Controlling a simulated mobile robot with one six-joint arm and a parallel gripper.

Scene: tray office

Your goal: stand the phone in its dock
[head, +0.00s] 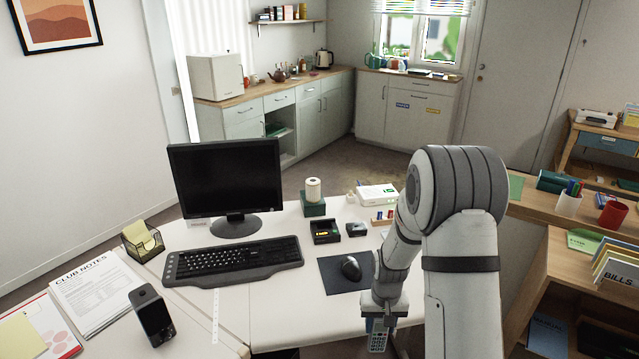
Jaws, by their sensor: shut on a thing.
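My gripper (380,318) is at the front edge of the white desk, pointing down. It is shut on a small grey handset with a keypad and a pale screen, which looks like the phone (378,342). The phone hangs upright below the fingers, its upper part partly hidden by them. I cannot tell for sure which thing is the dock. A dark upright device (152,316) stands on the left part of the desk.
A mouse (351,268) on a dark mat lies just behind my gripper. A keyboard (234,261) and monitor (226,182) stand to the left. A small dark object (356,230) and a white roll (313,190) on a green block are farther back. Shelves stand at right.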

